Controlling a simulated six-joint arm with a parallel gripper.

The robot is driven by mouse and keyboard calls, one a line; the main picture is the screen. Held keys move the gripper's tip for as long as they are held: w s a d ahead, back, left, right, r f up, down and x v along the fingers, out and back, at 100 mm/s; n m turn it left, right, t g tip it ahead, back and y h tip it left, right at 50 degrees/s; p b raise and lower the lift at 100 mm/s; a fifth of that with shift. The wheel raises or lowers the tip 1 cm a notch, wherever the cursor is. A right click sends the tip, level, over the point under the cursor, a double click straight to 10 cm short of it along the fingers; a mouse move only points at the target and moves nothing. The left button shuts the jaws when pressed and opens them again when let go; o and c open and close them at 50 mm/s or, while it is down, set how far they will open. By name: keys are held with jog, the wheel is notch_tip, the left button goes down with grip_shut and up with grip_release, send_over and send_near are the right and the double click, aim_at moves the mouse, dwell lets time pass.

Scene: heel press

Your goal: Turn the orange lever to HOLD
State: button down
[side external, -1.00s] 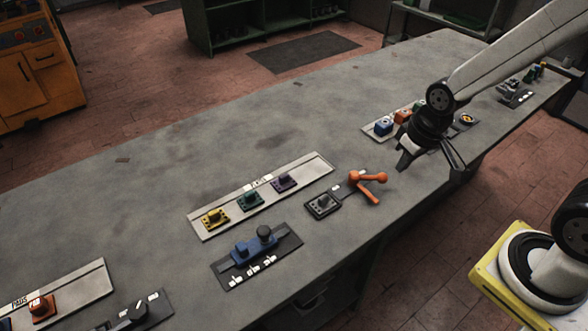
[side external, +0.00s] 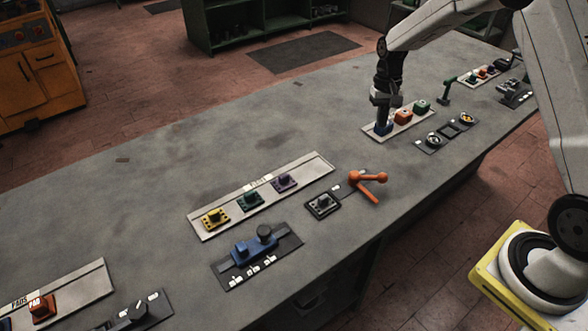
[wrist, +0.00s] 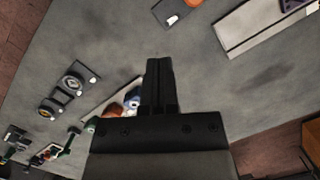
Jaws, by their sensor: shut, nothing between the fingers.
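The orange lever (side external: 368,184) stands on a dark plate near the front edge of the bench in the side view, beside a small black pad unit (side external: 323,205). A white label (side external: 336,188) on its plate is too small to read. A bit of orange shows at the top edge of the wrist view (wrist: 194,3). My gripper (side external: 381,121) points down at the blue block on the far pale tray, well behind and apart from the lever. In the wrist view its fingers (wrist: 158,68) are together and empty.
The pale tray (side external: 411,126) carries blue, orange and green blocks (side external: 420,106). A plate with round dials (side external: 433,139) lies in front of it. A blue slider (side external: 253,247) and a tray of coloured pads (side external: 248,197) lie left of the lever. The rear bench is clear.

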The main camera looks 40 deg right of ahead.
jog(key=shift+m+g+y, duration=0.4)
jog(key=shift+m, duration=0.4)
jog(key=d, duration=0.1)
jog(key=w+d+f, duration=0.2)
jog(key=d, duration=0.1)
jog(key=shift+f, duration=0.25)
jog(key=shift+s, duration=0.1)
jog(key=x, duration=1)
jog(key=shift+s+a+f, duration=0.15)
jog(key=shift+s+a, duration=0.45)
jog(key=shift+s, duration=0.15)
jog(key=shift+s+a+f, duration=0.15)
jog(key=shift+s+a, duration=0.4)
jog(key=shift+s, duration=0.25)
